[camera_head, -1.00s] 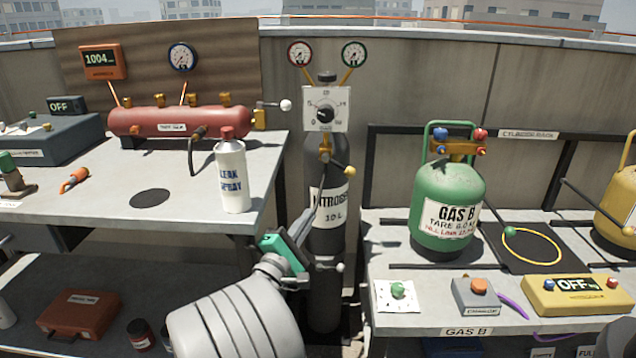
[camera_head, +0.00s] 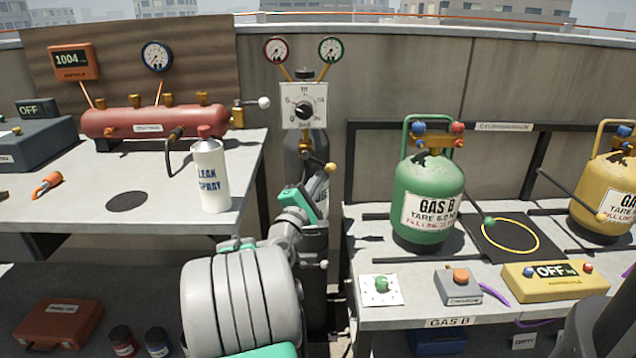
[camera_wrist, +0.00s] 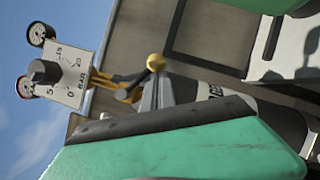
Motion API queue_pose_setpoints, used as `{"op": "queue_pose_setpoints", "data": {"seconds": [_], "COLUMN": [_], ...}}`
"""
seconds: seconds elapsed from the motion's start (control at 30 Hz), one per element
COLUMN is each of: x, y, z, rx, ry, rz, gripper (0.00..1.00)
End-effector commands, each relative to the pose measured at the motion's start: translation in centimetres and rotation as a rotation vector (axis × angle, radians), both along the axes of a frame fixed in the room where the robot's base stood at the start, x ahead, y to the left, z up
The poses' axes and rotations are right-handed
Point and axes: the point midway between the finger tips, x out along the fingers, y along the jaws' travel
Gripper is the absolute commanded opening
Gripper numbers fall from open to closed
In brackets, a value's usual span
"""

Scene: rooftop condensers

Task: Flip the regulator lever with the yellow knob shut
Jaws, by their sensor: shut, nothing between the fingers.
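The regulator's dial plate (camera_head: 303,106) stands above the dark nitrogen cylinder (camera_head: 312,245), with two gauges on top. Below it, the lever's yellow knob (camera_head: 330,168) sticks out to the lower right of the brass valve body (camera_head: 307,145). My gripper (camera_head: 323,180) is shut and empty, with its fingertips close below the knob. In the wrist view the yellow knob (camera_wrist: 156,62) shows just past the tips of my fingers (camera_wrist: 157,82). Whether they touch it I cannot tell. My arm and gripper hide much of the cylinder.
A spray can (camera_head: 209,175) stands at the left bench's right edge. A second white-tipped lever (camera_head: 264,102) juts from the red manifold (camera_head: 150,122). The green gas cylinder (camera_head: 428,200) stands on the right bench. A small white-tipped lever (camera_head: 323,264) sits lower on the cylinder.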

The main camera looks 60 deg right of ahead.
Motion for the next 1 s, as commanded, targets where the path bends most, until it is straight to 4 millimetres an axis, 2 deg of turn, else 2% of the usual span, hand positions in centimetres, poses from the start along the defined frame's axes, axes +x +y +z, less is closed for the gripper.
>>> {"op": "queue_pose_setpoints", "data": {"seconds": [0.37,1.0], "x": [-0.04,-0.95], "y": [-0.02,-0.50], "z": [0.07,0.91], "rx": [-0.003,-0.074], "ry": [0.007,0.152], "rz": [0.001,-0.003], "gripper": [0.00,0.00]}}
